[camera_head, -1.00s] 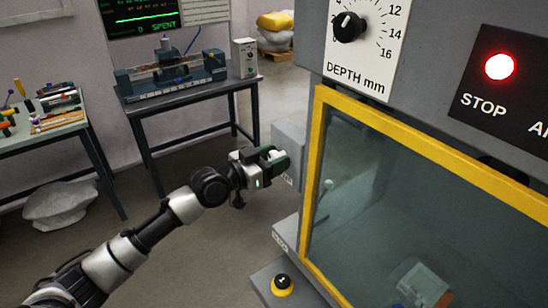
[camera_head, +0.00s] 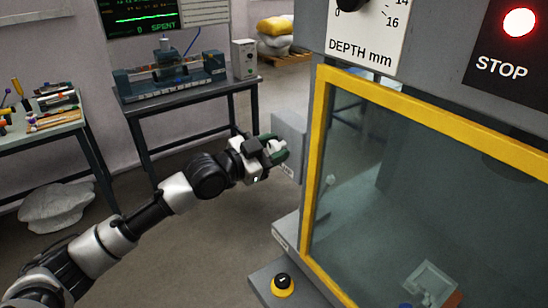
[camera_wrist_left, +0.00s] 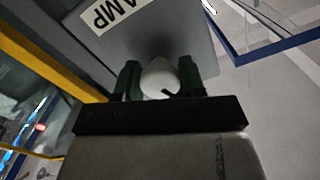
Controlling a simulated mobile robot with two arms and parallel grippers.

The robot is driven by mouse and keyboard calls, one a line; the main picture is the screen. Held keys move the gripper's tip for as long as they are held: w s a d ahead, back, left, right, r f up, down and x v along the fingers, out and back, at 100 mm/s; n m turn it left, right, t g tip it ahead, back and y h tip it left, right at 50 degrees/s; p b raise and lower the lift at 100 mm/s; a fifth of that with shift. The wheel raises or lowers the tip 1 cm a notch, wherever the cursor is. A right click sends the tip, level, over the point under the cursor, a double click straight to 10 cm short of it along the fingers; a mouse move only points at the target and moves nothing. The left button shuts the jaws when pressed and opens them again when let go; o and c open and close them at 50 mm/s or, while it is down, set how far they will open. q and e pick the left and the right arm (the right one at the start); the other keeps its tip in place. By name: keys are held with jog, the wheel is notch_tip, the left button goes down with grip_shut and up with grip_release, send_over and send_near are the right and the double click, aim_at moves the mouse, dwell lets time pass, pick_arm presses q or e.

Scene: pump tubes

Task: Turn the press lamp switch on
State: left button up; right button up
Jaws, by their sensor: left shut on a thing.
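The lamp switch is a pale rounded knob (camera_wrist_left: 160,76) in the left wrist view, on a grey box (camera_wrist_left: 150,35) with a white label whose visible letters read "AMP". The two dark green fingers of my left gripper (camera_wrist_left: 158,82) are closed on the knob from both sides. In the head view my left gripper (camera_head: 276,150) is at the face of the grey box (camera_head: 290,132) on the press's left side. The knob's exact turn angle cannot be read. My right gripper is not in view.
The press window with its yellow frame (camera_head: 316,150) stands just right of the gripper. A black knob on a yellow base (camera_head: 283,285) sits below. A lit red STOP lamp (camera_head: 519,22) and a depth dial (camera_head: 365,40) are above. A bench (camera_head: 190,98) stands behind.

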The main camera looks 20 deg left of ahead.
pick_arm(q)
jog(key=shift+m+b, duration=0.35)
jog(key=shift+m, duration=0.65)
jog(key=m, duration=0.2)
jog(key=shift+m, duration=0.4)
jog(key=m+p, duration=0.1)
jog(key=m, duration=0.3)
jog(key=shift+r, duration=0.1)
jog(key=shift+m+p, duration=0.95)
jog(key=shift+m, duration=1.25)
jog(key=shift+f, duration=0.2)
jog(key=o, duration=0.9)
jog(key=shift+o, duration=0.2)
jog(key=shift+s, duration=0.1)
